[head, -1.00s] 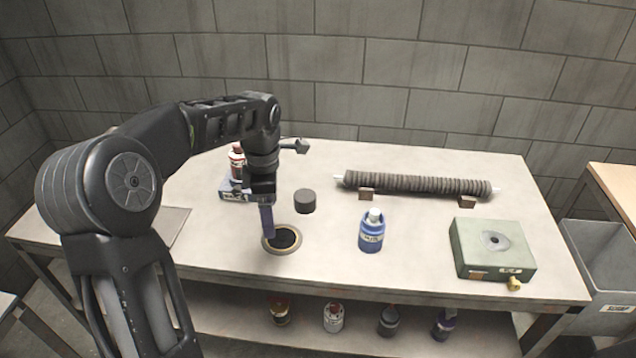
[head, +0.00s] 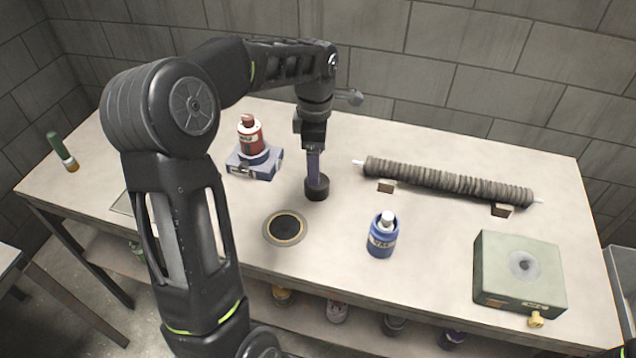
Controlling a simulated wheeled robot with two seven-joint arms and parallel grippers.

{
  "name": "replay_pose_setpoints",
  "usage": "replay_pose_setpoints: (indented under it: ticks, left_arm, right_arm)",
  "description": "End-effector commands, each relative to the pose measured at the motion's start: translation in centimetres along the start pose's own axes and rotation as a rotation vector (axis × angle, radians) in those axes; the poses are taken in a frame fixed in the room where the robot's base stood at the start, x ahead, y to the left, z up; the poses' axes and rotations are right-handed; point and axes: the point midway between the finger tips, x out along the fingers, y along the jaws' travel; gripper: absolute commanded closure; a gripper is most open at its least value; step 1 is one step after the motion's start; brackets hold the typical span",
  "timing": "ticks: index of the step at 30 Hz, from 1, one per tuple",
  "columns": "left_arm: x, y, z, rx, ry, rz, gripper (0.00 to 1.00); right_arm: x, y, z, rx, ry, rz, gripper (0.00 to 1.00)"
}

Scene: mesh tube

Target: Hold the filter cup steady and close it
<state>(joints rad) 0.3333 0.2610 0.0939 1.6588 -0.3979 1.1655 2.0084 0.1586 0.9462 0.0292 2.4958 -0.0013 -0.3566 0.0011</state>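A round filter cup (head: 285,227), with a dark centre and a tan rim, sits on the table in the middle of the head view. A short dark cylindrical piece that looks like its lid (head: 317,191) stands behind it and slightly right, apart from it. My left gripper (head: 315,179) points straight down at the dark piece. Its fingers overlap the piece's top in the picture. I see the fingers nearly edge-on, so I cannot tell whether they are shut on it. My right gripper is not in view.
A blue bottle (head: 381,238) stands right of the cup. A red bottle (head: 250,138) sits on a blue-grey block (head: 254,164) behind left. A ribbed dark tube (head: 450,182) lies on small blocks at back right. A green box (head: 519,270) is at front right.

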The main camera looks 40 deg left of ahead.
Motion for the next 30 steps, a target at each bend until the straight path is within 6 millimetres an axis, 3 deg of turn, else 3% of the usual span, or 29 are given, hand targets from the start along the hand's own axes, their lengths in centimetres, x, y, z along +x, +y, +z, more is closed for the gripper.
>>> replay_pose_setpoints:
  ticks: [5,17,25,30]
  left_arm:
    - [1.6,0.0,0.0,-0.001,0.000,-0.001,0.19]
    - [2.3,-0.1,0.0,-0.001,0.000,-0.002,0.19]
    - [5.9,-0.2,0.0,-0.002,0.000,-0.003,0.19]
    - [6.9,-0.2,0.1,0.000,-0.001,0.001,0.19]
  right_arm:
    - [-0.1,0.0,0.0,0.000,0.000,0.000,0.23]
    - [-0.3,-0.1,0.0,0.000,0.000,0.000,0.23]
    - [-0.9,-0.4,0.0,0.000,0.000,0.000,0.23]
    - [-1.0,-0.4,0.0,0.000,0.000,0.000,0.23]
